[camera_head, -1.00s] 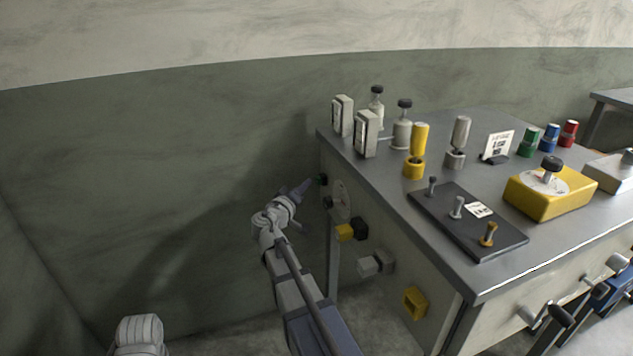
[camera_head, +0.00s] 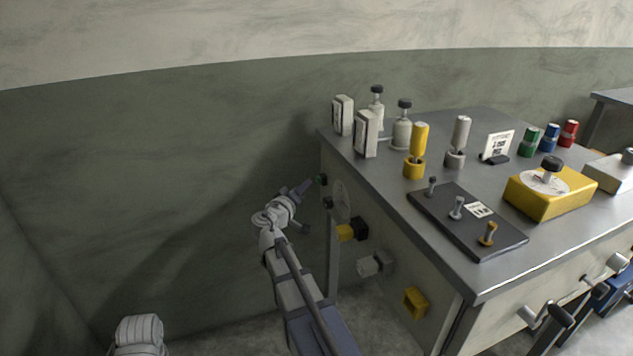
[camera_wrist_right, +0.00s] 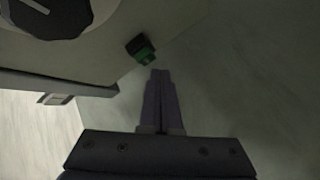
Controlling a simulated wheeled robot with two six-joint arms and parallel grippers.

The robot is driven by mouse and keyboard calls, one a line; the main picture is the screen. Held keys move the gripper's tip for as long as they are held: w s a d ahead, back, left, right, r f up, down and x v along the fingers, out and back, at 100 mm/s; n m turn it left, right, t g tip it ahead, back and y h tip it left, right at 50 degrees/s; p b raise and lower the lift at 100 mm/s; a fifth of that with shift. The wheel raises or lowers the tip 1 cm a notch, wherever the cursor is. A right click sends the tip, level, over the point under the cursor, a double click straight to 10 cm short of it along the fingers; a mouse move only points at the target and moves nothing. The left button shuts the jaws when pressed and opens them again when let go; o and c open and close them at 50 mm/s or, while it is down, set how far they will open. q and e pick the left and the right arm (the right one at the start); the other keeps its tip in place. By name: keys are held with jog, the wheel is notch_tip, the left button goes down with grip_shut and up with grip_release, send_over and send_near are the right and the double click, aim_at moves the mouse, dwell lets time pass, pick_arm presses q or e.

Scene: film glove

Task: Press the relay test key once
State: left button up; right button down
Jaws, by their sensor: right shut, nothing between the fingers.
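A small green-capped key (camera_head: 321,180) in a dark housing sticks out of the left side panel of the grey bench; no label on it is readable. In the right wrist view the green key (camera_wrist_right: 144,52) is just beyond and slightly left of my fingertips. My right gripper (camera_head: 311,182) is shut and empty, its tips close to the green cap. A small gap seems to show between them in the wrist view, but I cannot tell contact for sure.
A round dial with a black knob (camera_wrist_right: 50,12) is on the same panel, near the key. A yellow-and-black block (camera_head: 346,232), a grey block (camera_head: 372,263) and a yellow fitting (camera_head: 416,302) protrude below. The bench top (camera_head: 470,135) carries several devices. Space left of the panel is free.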

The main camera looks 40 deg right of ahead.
jog(key=shift+d, duration=0.2)
jog(key=shift+s+d, duration=0.1)
jog(key=shift+d, duration=0.1)
jog(key=shift+s+d, duration=0.1)
jog(key=shift+d, duration=0.35)
dwell(0.7)
jog(key=shift+a, duration=0.1)
jog(key=shift+w+a, duration=0.2)
jog(key=shift+a, duration=0.55)
jog(key=shift+a, duration=0.1)
jog(key=a, duration=0.2)
jog(key=w+a, duration=0.1)
jog(key=a, duration=0.1)
jog(key=shift+a, duration=0.35)
dwell(0.8)
